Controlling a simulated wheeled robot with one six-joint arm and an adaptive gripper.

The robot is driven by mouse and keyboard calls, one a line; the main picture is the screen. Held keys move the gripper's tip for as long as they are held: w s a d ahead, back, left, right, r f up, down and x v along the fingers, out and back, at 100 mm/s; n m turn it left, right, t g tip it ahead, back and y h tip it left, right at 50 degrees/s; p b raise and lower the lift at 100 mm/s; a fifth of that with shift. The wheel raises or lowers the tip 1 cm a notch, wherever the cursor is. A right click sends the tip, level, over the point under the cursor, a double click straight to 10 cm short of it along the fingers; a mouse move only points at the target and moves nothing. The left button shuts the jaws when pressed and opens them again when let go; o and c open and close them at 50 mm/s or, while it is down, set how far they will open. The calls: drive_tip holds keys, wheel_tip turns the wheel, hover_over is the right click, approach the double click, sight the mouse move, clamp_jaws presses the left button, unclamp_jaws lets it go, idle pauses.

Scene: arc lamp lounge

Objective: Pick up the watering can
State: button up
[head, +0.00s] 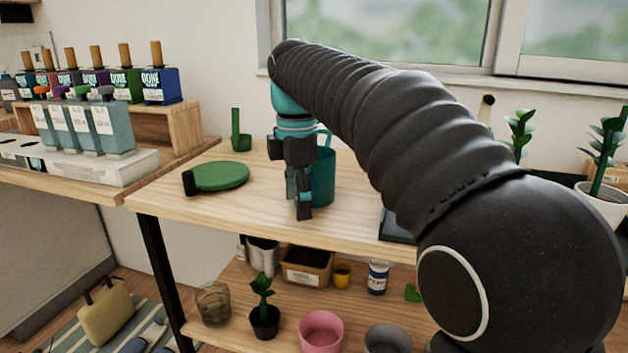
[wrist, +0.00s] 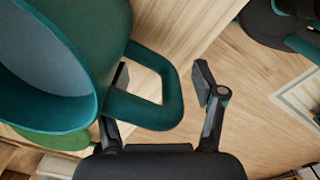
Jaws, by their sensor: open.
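The teal watering can (head: 323,180) stands on the wooden table in the head view, partly hidden behind my gripper (head: 303,208). In the wrist view the can (wrist: 105,40) fills the upper left, with its open mouth and grey-blue inside facing the camera. Its looped handle (wrist: 172,95) reaches into the space between the fingers of my open gripper (wrist: 163,85). The left finger is partly hidden behind the can and handle. The right finger stands apart from the handle, with a gap. I cannot tell whether the left finger touches the can.
A green round item (head: 220,176) with a dark end lies left of the can. A small green item (head: 238,140) stands behind it. A dark flat object (head: 393,228) lies to the right, partly covered by my arm. Pots, including a pink one (head: 321,331), fill the lower shelf.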

clamp_jaws()
idle(0.3)
drive_tip(key=shift+r, duration=0.1)
